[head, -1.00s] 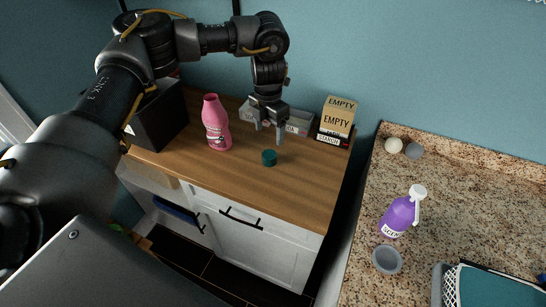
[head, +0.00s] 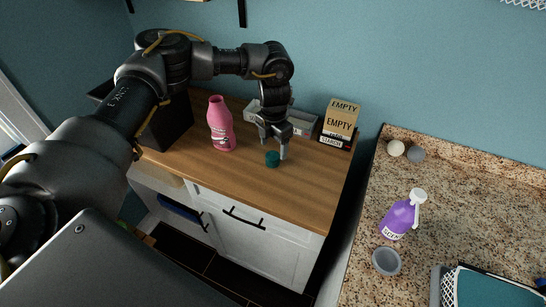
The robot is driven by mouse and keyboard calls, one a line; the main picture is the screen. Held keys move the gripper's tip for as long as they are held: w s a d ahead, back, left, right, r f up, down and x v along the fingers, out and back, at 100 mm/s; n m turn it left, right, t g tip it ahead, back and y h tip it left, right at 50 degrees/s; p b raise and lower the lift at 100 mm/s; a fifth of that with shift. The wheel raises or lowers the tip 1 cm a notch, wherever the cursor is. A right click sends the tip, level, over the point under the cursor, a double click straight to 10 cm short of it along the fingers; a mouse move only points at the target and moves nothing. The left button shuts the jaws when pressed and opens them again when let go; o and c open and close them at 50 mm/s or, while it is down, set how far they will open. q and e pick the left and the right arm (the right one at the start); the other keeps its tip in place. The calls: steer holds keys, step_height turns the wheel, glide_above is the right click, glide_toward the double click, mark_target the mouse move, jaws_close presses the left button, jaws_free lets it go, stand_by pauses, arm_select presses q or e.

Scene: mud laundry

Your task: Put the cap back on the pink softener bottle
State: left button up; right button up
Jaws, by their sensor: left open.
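The pink softener bottle (head: 221,126) stands upright and uncapped on the wooden counter top, left of my left gripper. A small dark teal cap (head: 272,159) sits on the wood to the right of the bottle. My left gripper (head: 273,150) points down with its fingers apart, close above and around the cap. I cannot tell whether the fingers touch the cap. My right gripper does not show.
A grey labelled tray (head: 302,124) lies behind the gripper, with boxes marked EMPTY (head: 340,117) to its right. A black box (head: 168,125) stands left of the bottle. A granite counter (head: 455,190) at right holds a purple bottle (head: 399,217) and a grey cup (head: 386,261).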

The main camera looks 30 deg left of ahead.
mark_target(273, 155)
arm_select(q)
step_height(273, 155, down, 4)
steer(key=p, duration=0.3)
steer(key=shift+s+a+f, duration=0.1)
steer(key=shift+a, duration=0.05)
steer(key=shift+f, duration=0.5)
steer(key=c, duration=1)
steer(key=shift+c, duration=0.2)
steer(key=shift+r, duration=0.1)
